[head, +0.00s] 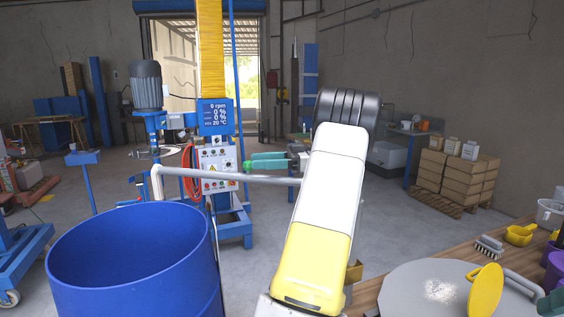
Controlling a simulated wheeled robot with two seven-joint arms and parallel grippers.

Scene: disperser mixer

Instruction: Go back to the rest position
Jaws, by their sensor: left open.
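My left gripper (268,161) has green fingers pointing left. It shows just left of my white and yellow arm link, which hides part of its wrist. The fingers are open, with nothing seen between them. They appear above a grey horizontal bar (225,175) and in front of the mixer's control panel (217,168); I cannot tell the exact gap. The big blue drum (130,250) stands open at the lower left, apart from the gripper. My right gripper cannot be made out.
The blue mixer with its grey motor (146,85) stands behind the drum. At lower right, a wooden bench holds a round grey plate (408,293) with white powder, a yellow round piece (485,291), a brush (489,246) and a yellow scoop (519,235). Boxes (455,178) stand on a pallet behind.

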